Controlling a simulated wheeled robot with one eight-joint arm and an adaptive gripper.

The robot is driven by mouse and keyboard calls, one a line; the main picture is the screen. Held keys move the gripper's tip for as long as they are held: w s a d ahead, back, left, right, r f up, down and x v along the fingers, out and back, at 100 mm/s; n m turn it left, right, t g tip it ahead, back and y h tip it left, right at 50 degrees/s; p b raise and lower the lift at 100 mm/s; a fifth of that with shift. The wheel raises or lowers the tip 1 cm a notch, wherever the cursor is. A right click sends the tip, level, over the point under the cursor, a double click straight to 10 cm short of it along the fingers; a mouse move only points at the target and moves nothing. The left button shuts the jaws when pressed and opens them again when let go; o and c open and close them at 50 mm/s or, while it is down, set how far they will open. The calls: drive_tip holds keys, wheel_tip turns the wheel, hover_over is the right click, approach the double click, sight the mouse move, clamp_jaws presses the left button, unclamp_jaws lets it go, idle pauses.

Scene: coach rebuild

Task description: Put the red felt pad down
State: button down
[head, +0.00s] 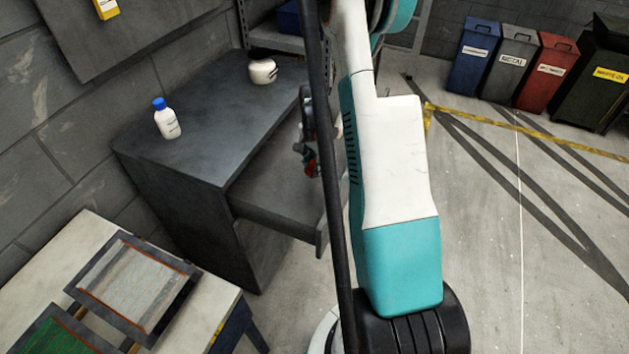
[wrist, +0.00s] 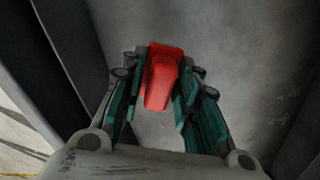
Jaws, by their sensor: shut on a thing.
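My gripper (wrist: 159,100) is shut on the red felt pad (wrist: 162,75), which sits between the two fingers in the wrist view. In the head view my gripper (head: 308,158) is partly hidden behind a black pole and my arm, and a bit of the red pad (head: 311,169) shows at its tip. The gripper is over the open drawer (head: 275,205) of the dark grey cabinet. In the wrist view a plain grey surface (wrist: 205,40) lies beyond the pad. I cannot tell whether the pad touches it.
A white bottle with a blue cap (head: 167,120) and a small white rounded object (head: 262,71) stand on the cabinet top (head: 210,100). A light table (head: 215,305) with framed panels is at the lower left. Blue, grey and red bins (head: 543,72) stand at the back right.

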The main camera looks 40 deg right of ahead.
drive_tip(key=shift+f+b, duration=0.75)
drive_tip(key=shift+f, duration=2.3)
drive_tip(key=shift+f, duration=0.15)
drive_tip(key=c, duration=1.2)
unclamp_jaws()
wheel_tip(320, 180, up, 12)
drive_tip(key=p, duration=0.4)
